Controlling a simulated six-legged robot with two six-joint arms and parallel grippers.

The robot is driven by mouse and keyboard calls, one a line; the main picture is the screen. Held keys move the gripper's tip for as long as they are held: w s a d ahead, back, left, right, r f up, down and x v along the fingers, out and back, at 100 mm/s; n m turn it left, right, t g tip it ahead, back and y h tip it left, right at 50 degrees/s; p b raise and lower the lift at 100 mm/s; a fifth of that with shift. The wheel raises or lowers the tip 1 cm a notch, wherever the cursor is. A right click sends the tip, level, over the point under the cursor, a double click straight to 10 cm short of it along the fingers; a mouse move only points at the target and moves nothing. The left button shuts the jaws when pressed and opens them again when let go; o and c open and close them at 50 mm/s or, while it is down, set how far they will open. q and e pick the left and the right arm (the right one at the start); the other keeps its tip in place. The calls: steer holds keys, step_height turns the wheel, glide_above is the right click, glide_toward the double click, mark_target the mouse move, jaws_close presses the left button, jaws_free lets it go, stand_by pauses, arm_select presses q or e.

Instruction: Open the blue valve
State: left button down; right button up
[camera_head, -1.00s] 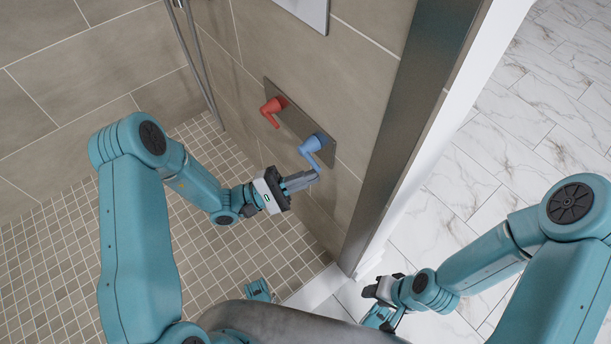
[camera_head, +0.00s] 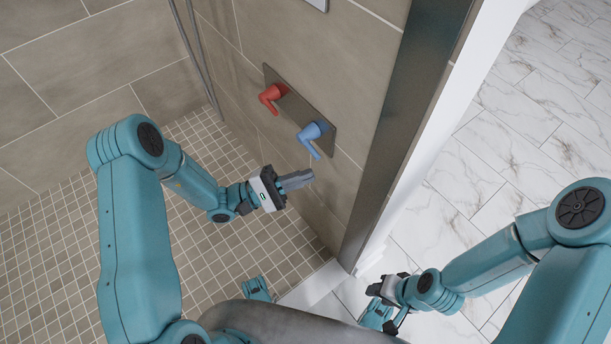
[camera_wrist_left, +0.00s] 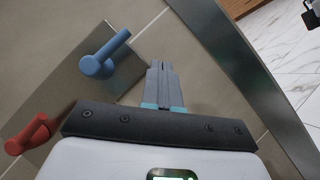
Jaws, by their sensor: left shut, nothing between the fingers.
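The blue valve (camera_head: 311,134) is a lever handle on a metal plate on the tiled shower wall. Its lever points down and slightly right in the head view. It also shows in the left wrist view (camera_wrist_left: 103,60), upper left of my fingers. My left gripper (camera_head: 310,177) is shut and empty, just below the lever's end and apart from it in the head view. Its closed fingers show in the left wrist view (camera_wrist_left: 160,68), to the right of the blue lever. My right gripper (camera_head: 375,292) is low at the right, away from the valve; its jaws are unclear.
A red valve (camera_head: 270,96) sits on the same plate (camera_head: 293,103), left of the blue one. A metal-edged wall end (camera_head: 405,120) stands at the right, with marble floor (camera_head: 510,150) beyond. The tiled shower floor (camera_head: 60,260) is open at the left.

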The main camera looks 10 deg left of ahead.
arm_select(q)
steer(key=s+a+f+p, duration=0.2)
steer(key=s+a+f, duration=0.3)
steer(key=s, duration=0.1)
steer(key=shift+s+a+f, duration=0.2)
steer(key=shift+f, duration=0.05)
steer(key=shift+d, duration=0.1)
